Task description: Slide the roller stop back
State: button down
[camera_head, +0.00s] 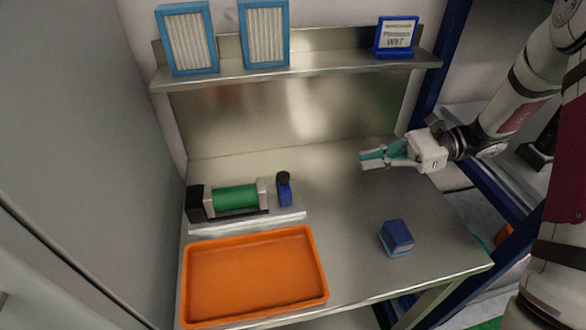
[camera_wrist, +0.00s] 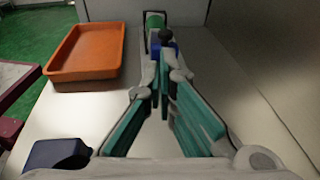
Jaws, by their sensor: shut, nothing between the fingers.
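The roller device stands on a pale base plate (camera_head: 250,222) at the left of the steel table. It carries a green roller (camera_head: 236,198) between grey end blocks. At its right end is a blue block with a black knob, which looks like the roller stop (camera_head: 284,190). The stop also shows in the wrist view (camera_wrist: 168,45), straight ahead beyond my fingertips and partly hidden by them. My gripper (camera_head: 364,161) is shut and empty above the table, well to the right of the stop and apart from it. Its teal finger pads (camera_wrist: 160,82) meet in the wrist view.
An orange tray (camera_head: 255,318) lies in front of the device. A blue block (camera_head: 396,236) sits on the table at the right. A shelf (camera_head: 330,71) at the back holds two blue-framed filters (camera_head: 188,40) and a blue sign (camera_head: 396,37). The middle of the table is clear.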

jog(key=shift+w+a+f, duration=0.15)
jog(key=shift+w+f, duration=0.35)
jog(key=shift+w, duration=0.1)
jog(key=shift+a, duration=0.15)
jog(key=p, duration=0.2)
send_near(284, 186)
jog(key=a, duration=0.2)
jog(key=a+r, duration=0.1)
jog(key=a, duration=0.1)
jog(key=shift+w+r, duration=0.1)
jog(key=shift+w, duration=0.05)
jog(key=shift+x, duration=0.85)
jog(key=shift+w, duration=0.15)
